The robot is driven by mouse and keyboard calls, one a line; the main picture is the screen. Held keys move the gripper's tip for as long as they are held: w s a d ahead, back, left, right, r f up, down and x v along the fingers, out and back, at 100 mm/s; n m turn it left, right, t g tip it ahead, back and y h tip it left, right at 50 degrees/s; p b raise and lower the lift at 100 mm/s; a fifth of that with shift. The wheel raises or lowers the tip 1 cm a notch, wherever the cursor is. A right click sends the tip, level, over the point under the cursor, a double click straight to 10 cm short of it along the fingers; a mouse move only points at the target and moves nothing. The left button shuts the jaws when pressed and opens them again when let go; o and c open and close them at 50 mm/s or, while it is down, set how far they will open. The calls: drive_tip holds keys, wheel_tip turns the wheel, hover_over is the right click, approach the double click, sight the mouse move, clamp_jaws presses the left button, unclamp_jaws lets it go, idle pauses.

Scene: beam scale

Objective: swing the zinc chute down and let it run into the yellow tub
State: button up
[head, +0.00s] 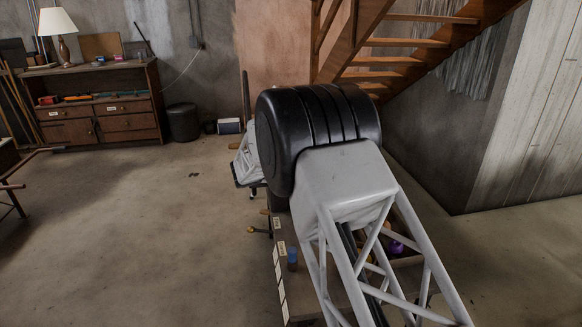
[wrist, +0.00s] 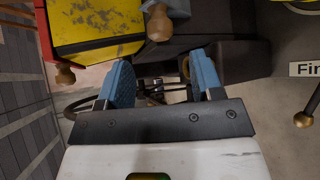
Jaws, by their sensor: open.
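My gripper (wrist: 162,78) shows in the wrist view with its two blue fingers apart and nothing clear between them. A worn yellow surface (wrist: 95,25) with a red edge lies beyond the left finger, with round wooden knobs (wrist: 158,22) beside it. I cannot tell whether this is the yellow tub. I cannot make out the zinc chute in either view. In the head view my own arm covers most of the work area, and my gripper is hidden there.
A bench edge (head: 279,268) with white labels runs beside my arm in the head view. A blue cylinder (head: 292,257) stands on it. A purple ball (head: 396,247) lies right of my arm. In the wrist view, dark blocks (wrist: 235,60) sit close to the right finger.

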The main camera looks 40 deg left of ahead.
drive_tip(key=shift+w, duration=0.15)
drive_tip(key=shift+x, duration=3.8)
clamp_jaws()
